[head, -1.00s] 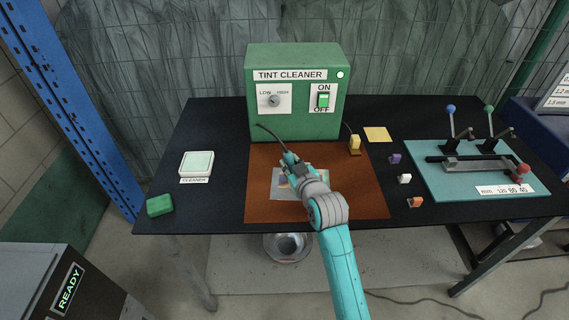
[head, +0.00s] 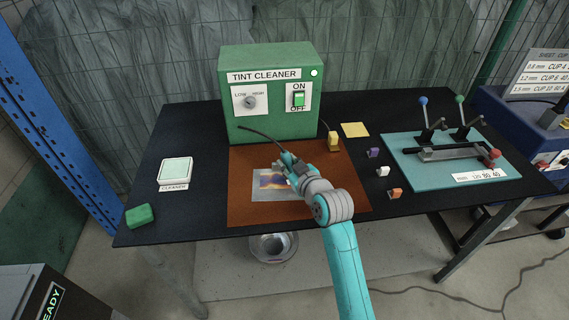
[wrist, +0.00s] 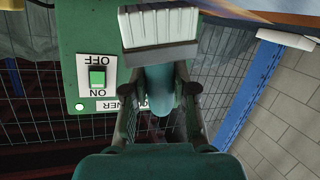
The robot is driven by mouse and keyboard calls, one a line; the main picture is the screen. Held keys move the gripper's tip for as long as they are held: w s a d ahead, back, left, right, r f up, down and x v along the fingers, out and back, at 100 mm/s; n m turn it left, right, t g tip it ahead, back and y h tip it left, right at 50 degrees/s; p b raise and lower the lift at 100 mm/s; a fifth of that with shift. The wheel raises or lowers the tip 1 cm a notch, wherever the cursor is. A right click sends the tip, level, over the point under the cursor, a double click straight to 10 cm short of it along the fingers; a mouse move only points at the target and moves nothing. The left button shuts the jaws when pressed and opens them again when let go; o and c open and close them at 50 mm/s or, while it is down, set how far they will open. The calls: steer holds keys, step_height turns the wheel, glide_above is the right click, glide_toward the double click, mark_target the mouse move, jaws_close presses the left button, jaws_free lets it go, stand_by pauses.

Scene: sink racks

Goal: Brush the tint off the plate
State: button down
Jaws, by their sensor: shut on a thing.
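The plate (head: 268,192) is a grey metal sheet lying on a brown mat (head: 240,209). A purple, blue and orange tint (head: 272,182) shows across its middle. My gripper (head: 287,164) is over the plate's upper right part and hides some of it. In the wrist view my gripper (wrist: 160,105) is shut on the blue-green handle of a brush (wrist: 160,32), which has a pale, broad head. A coloured strip of the plate (wrist: 275,8) shows at the top edge there. I cannot tell whether the brush touches the plate.
The green tint cleaner box (head: 270,123) stands behind the mat, its switch (head: 299,99) green and lamp lit. A cleaner pad (head: 176,171) and green block (head: 139,215) lie left. A yellow block (head: 333,141), several small blocks and a teal clamp board (head: 425,176) are right.

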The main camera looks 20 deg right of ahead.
steer(key=shift+s+d+f, duration=0.1)
steer(key=shift+s+d, duration=0.2)
steer(key=shift+d, duration=0.45)
steer(key=shift+s+d, duration=0.3)
steer(key=shift+d, duration=0.4)
steer(key=shift+a, duration=0.1)
steer(key=shift+w+a, duration=0.95)
steer(key=shift+a, duration=1.15)
steer(key=shift+w+a, duration=0.95)
steer(key=shift+a, duration=1.2)
steer(key=shift+w+a, duration=0.95)
steer(key=shift+a, duration=1.15)
steer(key=shift+w+d+f, duration=0.1)
steer(key=shift+w+d, duration=0.1)
steer(key=shift+w, duration=0.15)
steer(key=shift+s+d+f, duration=0.1)
steer(key=shift+s+d, duration=0.3)
steer(key=shift+d, duration=0.45)
steer(key=shift+s+d+f, duration=0.1)
steer(key=shift+s+d, duration=0.25)
steer(key=shift+d, duration=0.45)
